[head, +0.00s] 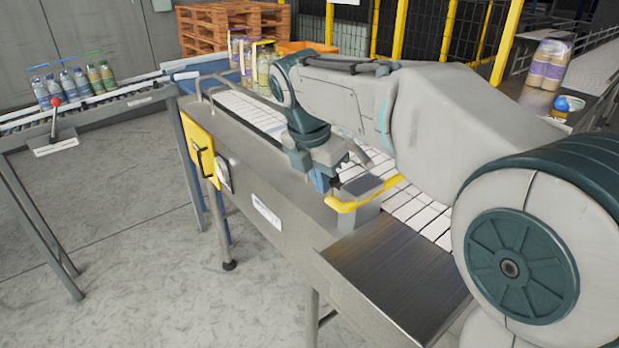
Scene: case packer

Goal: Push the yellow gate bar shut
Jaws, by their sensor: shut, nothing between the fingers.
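The yellow gate bar (343,206) is at a grey block on the near side of the white-slatted conveyor. One end curves round the front of the block, and the bar reaches right over the slats. My arm hides whatever lies farther along it. My gripper (322,182) points down just left of the block, close to the bar's near end, with its blue fingers together and empty. I cannot tell whether it touches the bar.
A bare metal plate (397,278) forms the conveyor's near end. Bottle packs (257,60) stand at its far end. A yellow box (200,150) with a handle hangs on the side. A roller line (110,98) with bottles runs left. The floor there is clear.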

